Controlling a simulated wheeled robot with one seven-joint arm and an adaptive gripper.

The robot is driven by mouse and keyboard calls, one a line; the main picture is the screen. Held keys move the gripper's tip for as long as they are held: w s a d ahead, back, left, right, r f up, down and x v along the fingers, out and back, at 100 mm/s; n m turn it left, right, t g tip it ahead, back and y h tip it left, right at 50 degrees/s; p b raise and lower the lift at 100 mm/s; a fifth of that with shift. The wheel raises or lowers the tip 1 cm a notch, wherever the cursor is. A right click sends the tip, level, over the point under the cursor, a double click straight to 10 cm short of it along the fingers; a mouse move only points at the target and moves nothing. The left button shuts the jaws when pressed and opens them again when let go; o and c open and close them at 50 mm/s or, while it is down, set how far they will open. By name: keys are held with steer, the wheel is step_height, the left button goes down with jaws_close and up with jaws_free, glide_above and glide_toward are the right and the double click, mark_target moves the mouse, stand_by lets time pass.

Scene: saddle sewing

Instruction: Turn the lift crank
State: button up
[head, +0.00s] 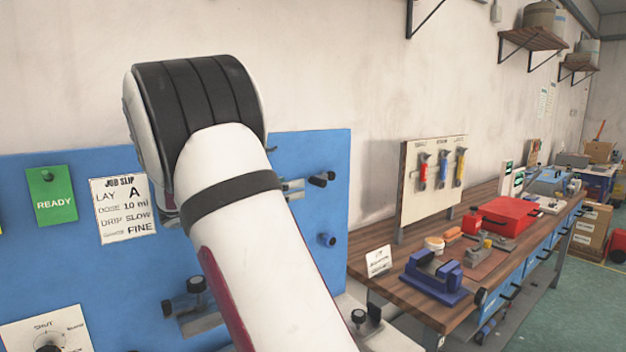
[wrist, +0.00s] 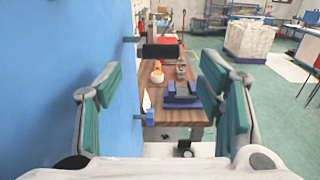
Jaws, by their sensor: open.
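A black cylindrical handle (wrist: 160,51), probably the lift crank's grip, sticks out from the blue panel (wrist: 70,60) in the wrist view. It appears ahead of my gripper (wrist: 158,88), between and a little above the teal fingertips, apart from them. The fingers are spread open with nothing between them. In the head view a black handle on a grey bracket (head: 322,178) shows on the panel just right of my arm, likely the same one. No label on it is readable. My arm hides my gripper and part of the panel in the head view.
A blue knob (head: 327,240) sits below the handle. Black knobs (head: 196,284) on brackets stick out lower down. A wooden bench (head: 375,238) with a blue fixture (head: 436,277) and red case (head: 503,215) stands to the right. Green floor (head: 575,300) is open beyond.

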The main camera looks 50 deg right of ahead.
mark_target(315, 181)
steer(key=p+x, duration=0.1)
steer(key=x, duration=0.8)
steer(key=shift+d, duration=0.15)
steer(key=shift+s+f, duration=0.1)
jaws_close()
steer(key=shift+s+d+f+g+h, duration=0.1)
steer(key=shift+f+g+h, duration=0.2)
steer(key=shift+f+h, duration=1)
steer(key=shift+s+d+f+g+h+b, duration=0.15)
steer(key=shift+f+g+h+b, duration=0.1)
steer(key=shift+h, duration=0.55)
steer(key=shift+w+d+f+g+h+b, duration=0.1)
steer(key=shift+d+f+g+h+b, duration=0.15)
steer(key=shift+h, duration=0.55)
steer(key=shift+s+a, duration=0.1)
jaws_free()
